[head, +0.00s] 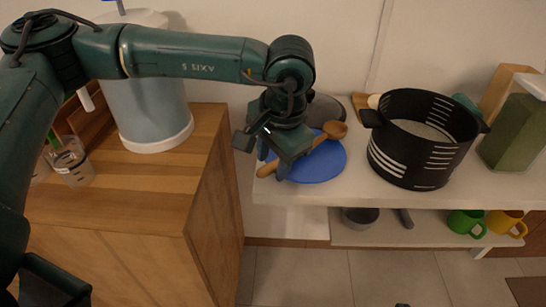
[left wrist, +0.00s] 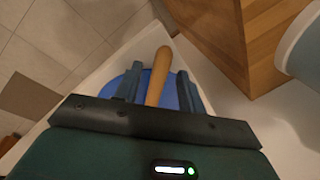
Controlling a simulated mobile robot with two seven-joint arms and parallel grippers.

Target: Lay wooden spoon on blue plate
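The blue plate (head: 327,166) lies near the left end of the white shelf top. The wooden spoon (head: 335,130) lies across it, bowl toward the back right, with its handle end past the plate's front-left rim. My left gripper (head: 277,168) is over the plate, pointing down and hiding the middle of the spoon. In the left wrist view, the spoon handle (left wrist: 159,72) runs between the two fingers (left wrist: 160,88), with blue plate (left wrist: 178,93) showing in the narrow gaps beside it. The fingers look open around the handle.
A black slotted pot (head: 410,160) stands right of the plate, with a green container (head: 515,133) beyond it. A wooden cabinet (head: 205,190) bearing a large canister (head: 150,105) is close on the left. Green (head: 466,222) and yellow (head: 505,222) mugs sit on the lower shelf.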

